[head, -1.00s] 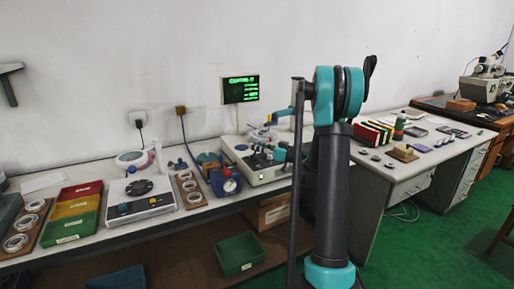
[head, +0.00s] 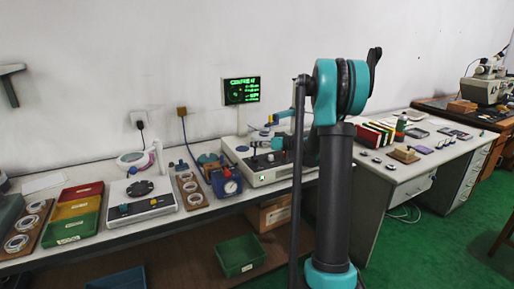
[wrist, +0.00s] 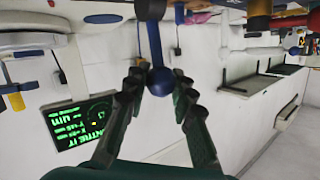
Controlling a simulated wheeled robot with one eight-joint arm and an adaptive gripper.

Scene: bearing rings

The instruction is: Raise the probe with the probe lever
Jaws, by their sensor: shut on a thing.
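The probe lever (wrist: 155,45) shows in the wrist view as a blue rod ending in a round blue knob. My gripper (wrist: 158,84) is shut on this knob, with one dark finger on each side. Whether the probe touches anything is too small to tell.
A display with green text (head: 241,90) stands behind the instrument. A blue device with a dial (head: 229,185) is to its left, with a wooden ring board (head: 189,191) beyond. Red, yellow and green trays are further left. A green crate (head: 241,254) is below the bench.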

